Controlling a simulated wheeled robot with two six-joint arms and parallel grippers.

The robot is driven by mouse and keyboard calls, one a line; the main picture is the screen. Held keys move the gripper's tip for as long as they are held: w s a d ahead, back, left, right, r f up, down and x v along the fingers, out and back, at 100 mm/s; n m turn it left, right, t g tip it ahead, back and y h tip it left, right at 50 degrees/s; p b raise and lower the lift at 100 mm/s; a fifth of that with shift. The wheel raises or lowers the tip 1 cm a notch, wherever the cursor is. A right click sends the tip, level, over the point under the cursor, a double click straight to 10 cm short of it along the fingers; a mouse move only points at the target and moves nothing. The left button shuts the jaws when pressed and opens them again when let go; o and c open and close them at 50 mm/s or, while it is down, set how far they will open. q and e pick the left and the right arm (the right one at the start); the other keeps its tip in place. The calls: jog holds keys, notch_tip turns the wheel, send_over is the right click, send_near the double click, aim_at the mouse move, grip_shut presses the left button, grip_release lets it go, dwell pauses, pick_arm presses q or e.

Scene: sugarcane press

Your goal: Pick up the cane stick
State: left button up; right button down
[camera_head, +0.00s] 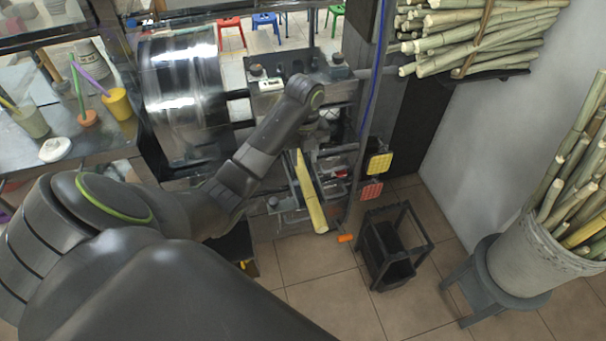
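A yellow cane stick (311,198) stands out from the front of the press, its near end lower and toward me. Its upper end reaches into the dark machine parts just below my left wrist. My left gripper (322,128) is at the press, close to the upper end of the stick. The wrist and machine parts partly cover its fingers, so I cannot tell whether they touch anything. My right gripper is not in view. More cane sticks stand in a pale bucket (532,260) at the right, and a tied cane bundle (475,45) lies on a shelf.
The press's large metal drum (184,88) is left of my forearm. A black open-frame stand (394,248) is on the tiled floor right of the stick. The bucket rests on a grey stool (483,275). A counter with cups (118,103) is at left.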

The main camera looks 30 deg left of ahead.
aim_at(303, 171)
pick_arm(q)
notch_tip(303, 171, down, 2)
jog(key=shift+b, duration=0.4)
jog(key=shift+a+f+p, duration=0.15)
jog(key=shift+f+p, duration=0.1)
jog(key=shift+f, duration=0.95)
jog(key=shift+a+f+p, duration=0.1)
jog(key=shift+f+p, duration=0.15)
jog(key=shift+f, duration=0.9)
jog(key=shift+w, duration=0.1)
jog(key=shift+c, duration=0.5)
grip_shut()
